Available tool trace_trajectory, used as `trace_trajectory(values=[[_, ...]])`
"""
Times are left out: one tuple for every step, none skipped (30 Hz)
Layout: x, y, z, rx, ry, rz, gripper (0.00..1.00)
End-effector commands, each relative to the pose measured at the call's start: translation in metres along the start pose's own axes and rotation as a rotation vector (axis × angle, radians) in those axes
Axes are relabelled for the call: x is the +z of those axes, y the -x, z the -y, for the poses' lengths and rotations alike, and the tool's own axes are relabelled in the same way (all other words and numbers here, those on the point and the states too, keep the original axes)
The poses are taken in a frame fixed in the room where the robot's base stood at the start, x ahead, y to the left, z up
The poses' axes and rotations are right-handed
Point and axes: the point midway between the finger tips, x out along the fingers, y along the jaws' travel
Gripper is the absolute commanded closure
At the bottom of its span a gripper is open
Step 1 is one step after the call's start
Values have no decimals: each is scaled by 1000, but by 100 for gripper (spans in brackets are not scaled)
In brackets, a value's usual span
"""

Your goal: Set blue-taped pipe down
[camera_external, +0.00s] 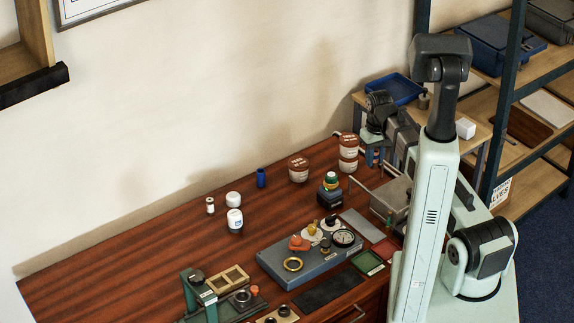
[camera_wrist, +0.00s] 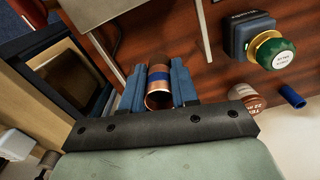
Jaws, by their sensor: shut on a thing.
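The blue-taped pipe (camera_wrist: 159,99) is a short copper tube with a blue band, seen nearly end-on in the wrist view. My gripper (camera_wrist: 159,78) is shut on it, with one blue finger on each side. In the external view my gripper (camera_external: 375,157) is at the back right end of the wooden bench (camera_external: 130,250), right of the stacked brown-and-white tins. The pipe is small and partly hidden there. I cannot tell whether its lower end touches the bench.
Stacked tins (camera_external: 348,153) stand close to the left of my gripper, and a grey metal box (camera_external: 385,196) is in front. A blue cylinder (camera_external: 261,177) and white jars (camera_external: 235,221) stand further left. A blue tray (camera_external: 401,90) lies behind. The bench's left part is clear.

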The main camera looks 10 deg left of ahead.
Motion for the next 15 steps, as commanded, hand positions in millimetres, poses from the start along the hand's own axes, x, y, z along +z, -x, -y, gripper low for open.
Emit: trace_trajectory(values=[[1, -3, -1, 0, -2, 1, 100], [1, -4, -1, 0, -3, 1, 100], [1, -8, -1, 0, -3, 1, 100], [1, -11, -1, 0, -3, 1, 100], [1, -15, -1, 0, -3, 1, 100], [1, -20, -1, 0, -2, 2, 100], [1, -24, -1, 0, -2, 2, 100], [1, -28, -1, 0, -2, 2, 100], [1, -34, -1, 0, -2, 2, 100], [1, -38, -1, 0, -2, 2, 100], [1, -42, -1, 0, -2, 3, 100], [1, -47, -1, 0, -2, 2, 100], [1, -50, -1, 0, -2, 1, 100], [1, -53, -1, 0, -2, 1, 100], [1, -55, -1, 0, -2, 1, 100]])
